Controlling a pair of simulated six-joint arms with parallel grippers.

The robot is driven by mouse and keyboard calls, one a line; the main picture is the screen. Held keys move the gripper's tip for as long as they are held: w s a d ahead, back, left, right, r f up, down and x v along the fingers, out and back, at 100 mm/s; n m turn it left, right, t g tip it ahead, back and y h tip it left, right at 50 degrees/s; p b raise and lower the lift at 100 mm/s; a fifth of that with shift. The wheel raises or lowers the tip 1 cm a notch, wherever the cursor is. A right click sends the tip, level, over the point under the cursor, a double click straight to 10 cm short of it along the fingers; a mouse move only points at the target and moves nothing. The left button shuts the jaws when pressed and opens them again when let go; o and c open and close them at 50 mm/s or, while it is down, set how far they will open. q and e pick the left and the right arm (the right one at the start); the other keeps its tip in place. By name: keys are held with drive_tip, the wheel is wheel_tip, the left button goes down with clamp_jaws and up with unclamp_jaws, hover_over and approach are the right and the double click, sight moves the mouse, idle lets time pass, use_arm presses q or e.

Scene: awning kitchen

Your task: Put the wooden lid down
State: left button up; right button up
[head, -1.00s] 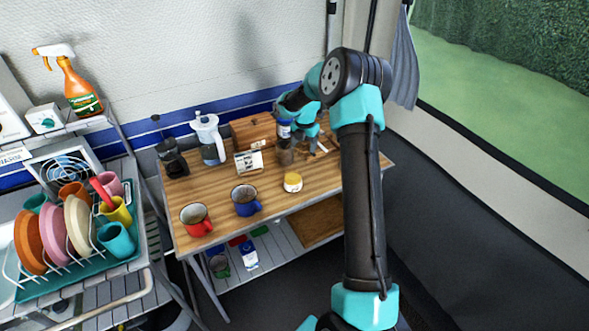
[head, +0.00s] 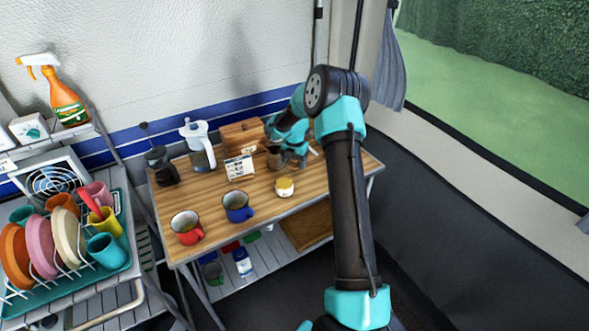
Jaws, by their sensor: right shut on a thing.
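My right gripper (head: 286,161) is low over the back right part of the wooden table (head: 208,240). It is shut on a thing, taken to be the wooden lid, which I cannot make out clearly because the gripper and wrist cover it. A small brown jar or canister (head: 273,158) stands just left of the fingers, close to them; I cannot tell if they touch. A wooden box (head: 238,136) stands behind it to the left. My left gripper is not in view.
The table's right end looks clear.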

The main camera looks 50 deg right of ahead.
sight(294, 163)
drive_tip(key=shift+f, duration=0.1)
drive_tip(key=shift+f, duration=1.75)
drive_tip(key=shift+f, duration=0.1)
drive_tip(key=o, duration=0.6)
wheel_tip(294, 163, up, 12)
drive_tip(key=shift+r, duration=0.15)
